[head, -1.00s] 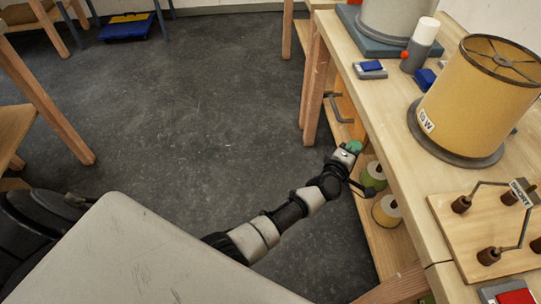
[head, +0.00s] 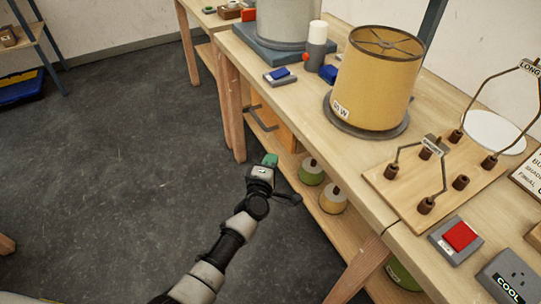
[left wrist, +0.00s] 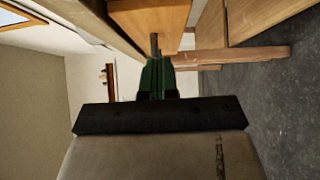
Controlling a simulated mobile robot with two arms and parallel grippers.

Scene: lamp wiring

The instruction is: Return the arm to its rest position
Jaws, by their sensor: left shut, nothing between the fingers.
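My left gripper (head: 270,160) has green fingertips and is shut with nothing between them. In the head view its arm comes up from the bottom, over the floor in front of the bench. The gripper is beside the bench's lower shelf, left of two spools, and apart from them. In the left wrist view the green fingers (left wrist: 157,78) are together, pointing toward a wooden drawer front with a dark handle (left wrist: 154,44). My right gripper is not in view.
The wooden bench (head: 285,130) carries a yellow lampshade (head: 375,80), a board with wire harps (head: 420,180) and a red switch (head: 459,236). A green spool (head: 311,172) and a yellow spool (head: 333,200) stand on the lower shelf. The floor (head: 120,170) at left is clear.

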